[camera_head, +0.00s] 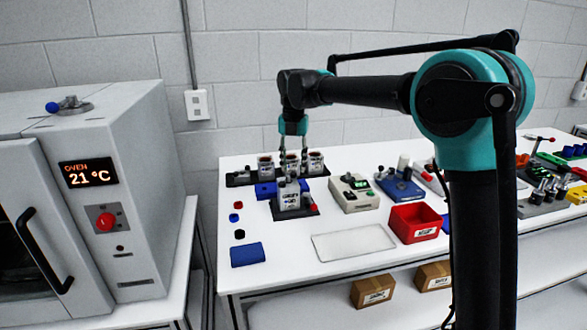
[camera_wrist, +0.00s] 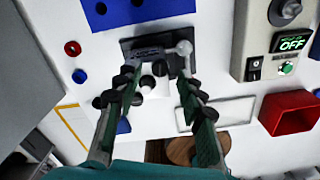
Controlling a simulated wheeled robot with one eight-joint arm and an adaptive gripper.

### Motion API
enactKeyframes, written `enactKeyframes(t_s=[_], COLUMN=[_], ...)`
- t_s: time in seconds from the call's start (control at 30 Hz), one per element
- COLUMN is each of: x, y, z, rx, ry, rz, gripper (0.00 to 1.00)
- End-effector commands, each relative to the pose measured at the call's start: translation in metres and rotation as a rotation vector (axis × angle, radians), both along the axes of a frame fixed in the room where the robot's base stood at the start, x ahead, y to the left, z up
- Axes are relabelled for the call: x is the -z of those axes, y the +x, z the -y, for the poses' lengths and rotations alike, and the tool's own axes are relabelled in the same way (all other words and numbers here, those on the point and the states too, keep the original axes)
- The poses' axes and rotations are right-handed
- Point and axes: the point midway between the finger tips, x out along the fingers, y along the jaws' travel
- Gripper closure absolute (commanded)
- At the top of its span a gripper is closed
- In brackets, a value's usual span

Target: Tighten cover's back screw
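A small white servo unit with a printed label (camera_head: 289,201) stands on a dark base plate (camera_head: 310,212) in the front of the head view. In the wrist view it shows from above, with a white top (camera_wrist: 156,90) and dark round heads like screws (camera_wrist: 160,68); I cannot tell which is the back one. My gripper (camera_head: 296,152) hangs over the unit, pointing down. In the wrist view its two fingers (camera_wrist: 156,80) are spread apart, left and right of the unit's top. Nothing is seen held between them. Contact with the unit cannot be told.
Similar labelled units (camera_head: 316,161) stand on a dark rack behind. A control box (camera_head: 353,196) reading OFF in the wrist view (camera_wrist: 292,43) and a red bin (camera_head: 414,223) stand right. A blue block (camera_head: 248,254) lies front left. A pale flat tray (camera_head: 353,243) lies front middle.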

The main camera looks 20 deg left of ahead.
Motion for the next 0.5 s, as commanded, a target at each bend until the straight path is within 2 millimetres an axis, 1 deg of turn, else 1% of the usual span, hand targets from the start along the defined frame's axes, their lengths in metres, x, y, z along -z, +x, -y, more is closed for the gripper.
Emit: enactKeyframes(t_s=[0.03,0.1,0.2,0.5], x=[0.006,0.011,0.016,0.018], y=[0.0,0.0,0.0,0.0], z=[0.0,0.0,0.0,0.0], rx=[0.0,0.0,0.0,0.0], ry=[0.0,0.0,0.0,0.0], rz=[0.0,0.0,0.0,0.0], gripper=[0.61,0.61,0.61,0.61])
